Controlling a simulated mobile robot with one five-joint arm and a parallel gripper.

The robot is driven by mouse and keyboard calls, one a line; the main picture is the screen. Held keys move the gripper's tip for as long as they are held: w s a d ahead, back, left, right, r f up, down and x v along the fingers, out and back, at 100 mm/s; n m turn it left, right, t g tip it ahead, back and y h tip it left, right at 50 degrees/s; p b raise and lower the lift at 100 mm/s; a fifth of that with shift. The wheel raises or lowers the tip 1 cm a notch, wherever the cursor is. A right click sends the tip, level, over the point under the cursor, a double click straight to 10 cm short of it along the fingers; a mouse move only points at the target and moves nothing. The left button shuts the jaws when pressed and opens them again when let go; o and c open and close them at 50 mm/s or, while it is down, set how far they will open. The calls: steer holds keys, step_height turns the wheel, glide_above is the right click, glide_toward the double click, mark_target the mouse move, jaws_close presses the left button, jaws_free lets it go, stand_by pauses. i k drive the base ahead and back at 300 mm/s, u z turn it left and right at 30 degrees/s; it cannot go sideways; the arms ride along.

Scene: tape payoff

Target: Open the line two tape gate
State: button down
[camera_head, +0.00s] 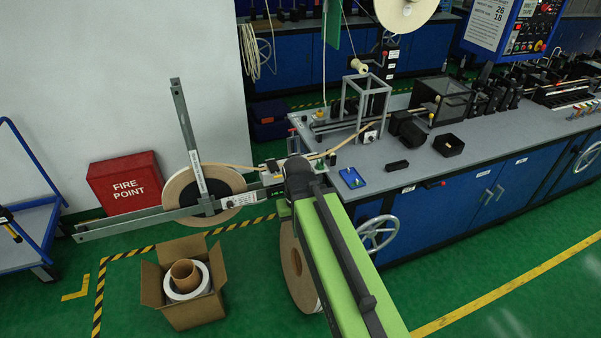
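A tan tape reel (233,205) stands on edge at the left end of the bench. A long grey metal bar (140,222) crosses it low and nearly level. Another grey bar (185,125) rises from the reel, tilted to the left, with a white label on its lower part. I cannot tell which bar is the line two gate. Tan tape runs from the reel towards the bench. My green arm reaches up from the bottom, and its black wrist (298,172) is at the right end of the level bar. My gripper's fingers are hidden or too small to make out there, so contact is unclear.
The grey-topped bench (450,160) with blue cabinets fills the right. A second reel (297,265) stands below, partly behind my arm. An open cardboard box (195,312) is on the floor. A red fire point box (125,183) and blue trolley (30,215) are left.

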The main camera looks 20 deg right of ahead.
mark_target(272, 165)
steer(key=u, duration=0.2)
steer(key=k, duration=0.1)
steer(key=u, duration=2.25)
steer(key=i, duration=0.55)
steer(key=z, duration=1.15)
